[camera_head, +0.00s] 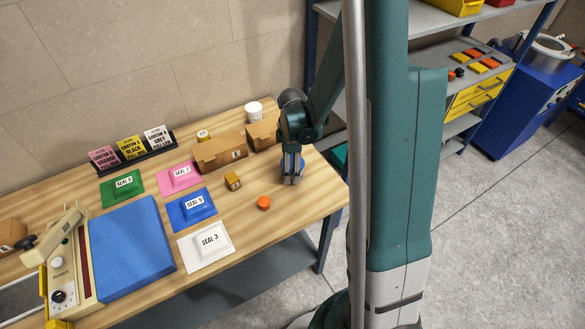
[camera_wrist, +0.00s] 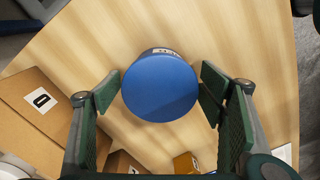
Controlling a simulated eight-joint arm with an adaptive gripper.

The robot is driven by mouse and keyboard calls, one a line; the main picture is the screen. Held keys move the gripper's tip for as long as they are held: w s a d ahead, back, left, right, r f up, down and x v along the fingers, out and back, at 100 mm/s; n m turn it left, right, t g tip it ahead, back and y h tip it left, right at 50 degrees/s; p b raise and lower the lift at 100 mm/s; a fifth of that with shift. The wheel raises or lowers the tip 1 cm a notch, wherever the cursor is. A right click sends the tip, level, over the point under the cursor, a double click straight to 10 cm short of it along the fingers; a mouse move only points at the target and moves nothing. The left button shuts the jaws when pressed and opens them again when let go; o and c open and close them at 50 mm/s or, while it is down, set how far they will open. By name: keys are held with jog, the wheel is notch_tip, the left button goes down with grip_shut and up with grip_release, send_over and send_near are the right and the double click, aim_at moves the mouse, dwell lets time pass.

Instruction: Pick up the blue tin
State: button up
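The blue tin (camera_wrist: 160,88) shows in the wrist view as a round blue lid, with part of its side and a white label at the far edge. My gripper (camera_wrist: 159,92) is open, with one green-padded finger on each side of the tin. The pads come close to the lid's edges; I cannot tell whether either touches. In the head view my gripper (camera_head: 291,176) points down over the right part of the wooden table, and only a bit of the blue tin (camera_head: 302,164) shows behind the fingers.
An orange tin (camera_head: 263,203) and a yellow box (camera_head: 232,181) stand nearby on the table. Cardboard boxes (camera_head: 220,153) and a white tub (camera_head: 253,112) stand behind. Coloured seal pads (camera_head: 192,211) and a press with a blue mat (camera_head: 130,248) lie to the left.

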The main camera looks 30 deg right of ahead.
jog(key=c, duration=1.2)
jog(key=shift+o, duration=0.2)
jog(key=shift+r, duration=0.1)
jog(key=shift+r, duration=4.9)
